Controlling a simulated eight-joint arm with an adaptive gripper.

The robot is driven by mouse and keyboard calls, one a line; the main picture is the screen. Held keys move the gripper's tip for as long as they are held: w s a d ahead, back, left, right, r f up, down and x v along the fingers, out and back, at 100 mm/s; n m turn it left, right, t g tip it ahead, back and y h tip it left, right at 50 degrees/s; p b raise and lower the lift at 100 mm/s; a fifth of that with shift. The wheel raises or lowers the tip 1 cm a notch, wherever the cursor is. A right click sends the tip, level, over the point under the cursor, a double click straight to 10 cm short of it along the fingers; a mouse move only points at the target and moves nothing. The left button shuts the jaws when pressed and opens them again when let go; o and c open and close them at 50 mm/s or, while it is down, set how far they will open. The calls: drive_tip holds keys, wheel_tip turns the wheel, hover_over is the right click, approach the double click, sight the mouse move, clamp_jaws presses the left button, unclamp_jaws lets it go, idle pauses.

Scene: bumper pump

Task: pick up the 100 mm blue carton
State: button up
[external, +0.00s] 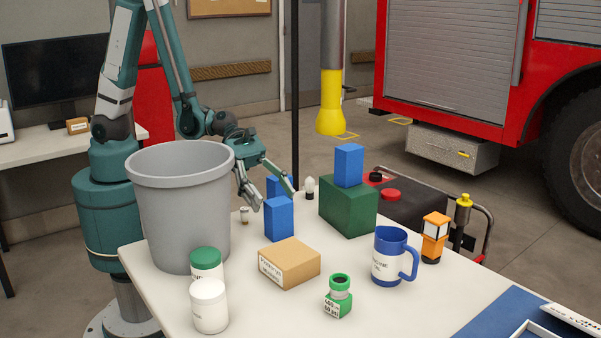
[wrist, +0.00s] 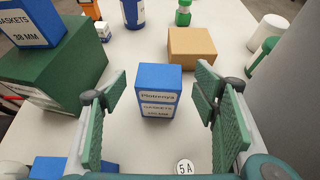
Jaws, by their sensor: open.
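A blue carton (external: 279,222) stands upright on the table. In the wrist view the same carton (wrist: 158,88) is centred and labelled gaskets; its size line is small and seems to read 100 MM. My gripper (external: 274,198) is open just behind and above it; in the wrist view the gripper (wrist: 160,84) has a finger either side, apart from the carton. A second blue carton (external: 348,165), marked 38 MM in the wrist view (wrist: 30,22), stands on a green box (external: 348,208). A third (external: 275,185) is partly hidden behind my gripper; its size is unreadable.
A brown carton (external: 289,262) sits close in front of the blue one. A grey bin (external: 180,210) stands left. The table's front middle is fairly clear.

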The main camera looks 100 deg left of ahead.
sight(277, 202)
drive_tip(key=shift+b+x, duration=0.4)
drive_tip(key=shift+x, duration=1.25)
drive_tip(key=c, duration=1.3)
drive_tip(key=shift+r, duration=0.25)
drive_tip(key=shift+c, duration=0.2)
wheel_tip(277, 202, up, 18)
drive_tip(key=p, duration=0.6)
drive_tip(key=shift+f, duration=0.2)
